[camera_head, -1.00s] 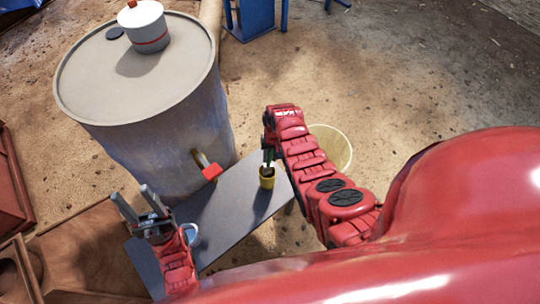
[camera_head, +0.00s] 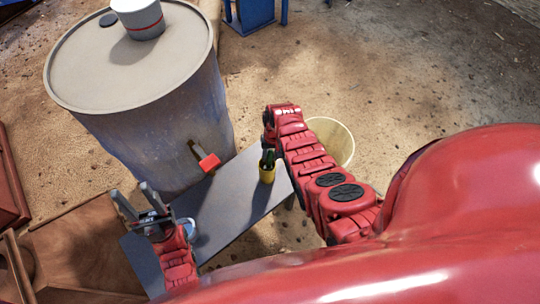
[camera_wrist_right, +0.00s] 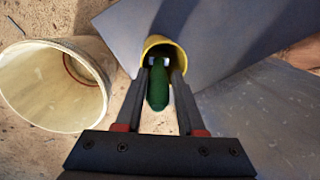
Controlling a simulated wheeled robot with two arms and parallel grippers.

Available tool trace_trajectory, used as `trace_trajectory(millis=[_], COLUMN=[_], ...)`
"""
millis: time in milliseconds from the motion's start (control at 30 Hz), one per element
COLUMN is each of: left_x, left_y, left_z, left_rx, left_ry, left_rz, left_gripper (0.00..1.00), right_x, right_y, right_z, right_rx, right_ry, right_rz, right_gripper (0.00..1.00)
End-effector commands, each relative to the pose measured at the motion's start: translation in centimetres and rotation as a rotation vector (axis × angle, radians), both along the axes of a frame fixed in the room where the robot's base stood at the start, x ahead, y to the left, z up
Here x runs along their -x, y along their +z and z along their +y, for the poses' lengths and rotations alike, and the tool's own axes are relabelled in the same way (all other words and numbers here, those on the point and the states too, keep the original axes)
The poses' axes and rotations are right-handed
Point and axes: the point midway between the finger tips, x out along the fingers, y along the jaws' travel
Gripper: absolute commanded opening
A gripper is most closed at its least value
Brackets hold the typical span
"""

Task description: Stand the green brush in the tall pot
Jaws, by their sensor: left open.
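The small yellow pot (camera_head: 267,178) stands on the grey tabletop, and its rim shows in the right wrist view (camera_wrist_right: 151,42). My right gripper (camera_head: 268,153) points down at the pot's mouth. Its fingers (camera_wrist_right: 161,65) are on both sides of the green brush (camera_wrist_right: 158,90), shut on it, with their tips at the rim. The brush's green end faces the camera; its other end is hidden between the fingertips and in the pot's mouth. I cannot tell whether it touches the bottom. My left gripper (camera_head: 140,203) is open and empty at the table's left end, pointing up.
A grey table (camera_head: 222,205) carries the pot; a pale blue-white cup (camera_head: 187,226) is partly hidden by my left arm. A large drum (camera_head: 150,110) with a red-tipped part (camera_head: 209,163) stands behind. A pale bucket (camera_wrist_right: 50,90) stands on the ground beside the table.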

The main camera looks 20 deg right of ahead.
Motion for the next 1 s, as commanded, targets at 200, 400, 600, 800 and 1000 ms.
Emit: trace_trajectory(millis=[200, 400, 600, 800, 1000], left_x=[0.0, 0.0, 0.0, 0.0, 0.0], left_y=[0.0, 0.0, 0.1, 0.2, -0.2], left_z=[0.0, 0.0, 0.0, 0.0, 0.0], left_rx=[0.000, 0.000, 0.000, 0.000, 0.000], left_ry=[0.000, 0.000, 0.000, 0.000, 0.000], left_rz=[0.000, 0.000, 0.000, 0.000, 0.000], left_gripper=[0.50, 0.50, 0.50, 0.50, 0.50], right_x=[0.0, 0.0, -0.2, -0.1, -0.4], right_y=[0.0, 0.0, 0.9, 3.0, 6.3], right_z=[0.0, 0.0, -0.1, -0.4, -0.8], right_rx=[0.000, 0.000, -0.001, 0.002, 0.001], right_ry=[0.000, 0.000, 0.000, 0.001, -0.001], right_rz=[0.000, 0.000, -0.002, -0.003, -0.006], right_gripper=[0.64, 0.64, 0.64, 0.64, 0.64])
